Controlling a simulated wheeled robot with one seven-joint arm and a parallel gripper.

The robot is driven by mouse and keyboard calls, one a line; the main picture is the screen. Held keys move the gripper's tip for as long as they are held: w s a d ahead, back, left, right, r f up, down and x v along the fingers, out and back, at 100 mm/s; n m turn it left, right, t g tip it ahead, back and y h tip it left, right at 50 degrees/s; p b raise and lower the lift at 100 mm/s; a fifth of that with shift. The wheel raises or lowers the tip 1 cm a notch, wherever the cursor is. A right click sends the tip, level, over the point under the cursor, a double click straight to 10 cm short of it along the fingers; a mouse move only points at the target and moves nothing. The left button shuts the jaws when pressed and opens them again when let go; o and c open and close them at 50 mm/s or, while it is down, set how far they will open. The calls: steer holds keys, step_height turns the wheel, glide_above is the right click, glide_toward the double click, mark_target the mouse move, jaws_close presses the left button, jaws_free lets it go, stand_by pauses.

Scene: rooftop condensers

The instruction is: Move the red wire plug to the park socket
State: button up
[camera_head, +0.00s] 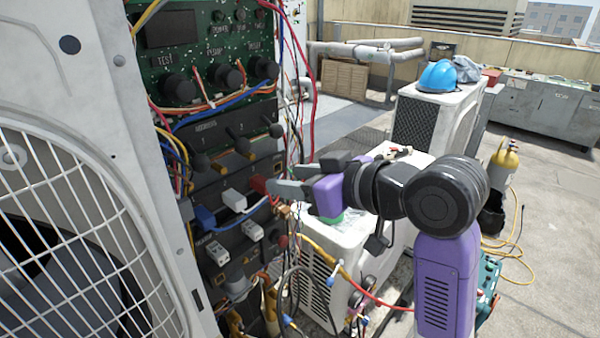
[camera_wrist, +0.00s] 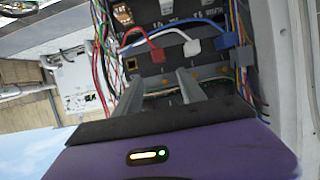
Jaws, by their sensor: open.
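The red wire plug (camera_head: 258,184) sits in the dark panel of the open cabinet, at the right end of a row with a white plug (camera_head: 233,200) and a blue plug (camera_head: 205,217). In the wrist view the red plug (camera_wrist: 157,56) shows just beyond my fingertips, with its red wire curving up and left. My gripper (camera_head: 288,178) is open and empty, its fingers pointing at the panel. In the wrist view the gripper (camera_wrist: 157,82) has a clear gap between its fingers. I cannot tell which socket is the park socket; a small empty-looking opening (camera_wrist: 131,65) lies left of the red plug.
Loose coloured wires (camera_head: 300,90) hang along the cabinet's right edge near my gripper. A green circuit board (camera_head: 215,60) is above, and more white connectors (camera_head: 218,252) are below. A condenser unit (camera_head: 330,245) stands below my arm. A fan grille (camera_head: 70,230) fills the left.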

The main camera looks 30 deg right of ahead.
mark_target(257, 182)
steer(key=shift+s+f+p+x, duration=0.1)
steer(key=shift+f+x, duration=0.1)
steer(key=shift+x, duration=1.1)
steer(key=shift+s+f+p+x, duration=0.1)
steer(key=shift+f+p+x, duration=0.05)
steer(key=shift+x, duration=1.1)
steer(key=shift+s+f+p+x, duration=0.1)
steer(key=shift+f+x, duration=0.1)
steer(key=shift+x, duration=1.1)
steer(key=shift+c, duration=0.2)
jaws_close()
